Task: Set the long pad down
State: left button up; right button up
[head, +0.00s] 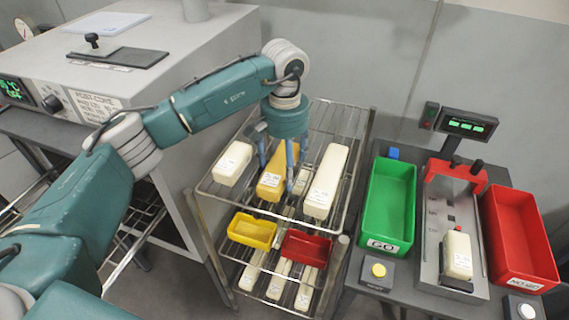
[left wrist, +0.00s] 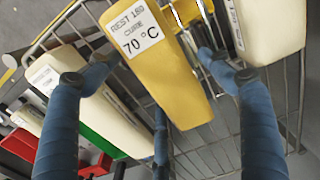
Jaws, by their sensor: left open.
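A long cream pad (head: 326,180) with a label lies at the right on the rack's top shelf (head: 222,195). A yellow pad (head: 277,172) lies to its left, and a shorter cream pad (head: 233,163) lies furthest left. My left gripper (head: 279,165) is open above the yellow pad, pointing down. In the left wrist view, its blue fingers (left wrist: 155,75) stand apart around the yellow pad (left wrist: 165,70), whose label reads "70°C". Contact cannot be told. Cream pads show on both sides there. My right gripper is not in view.
Lower on the rack are a yellow tray (head: 252,231), a red tray (head: 305,247) and several pads. To the right are a green bin (head: 388,205), a gauge stand holding a cream block (head: 457,255) and a red bin (head: 520,235). A grey oven (head: 160,75) stands left.

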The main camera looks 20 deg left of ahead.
aim_at(285, 163)
pick_arm(q)
jog(key=shift+r, duration=0.25)
notch_tip(285, 163, up, 12)
jog(key=b, duration=0.3)
jog(key=shift+f, duration=0.1)
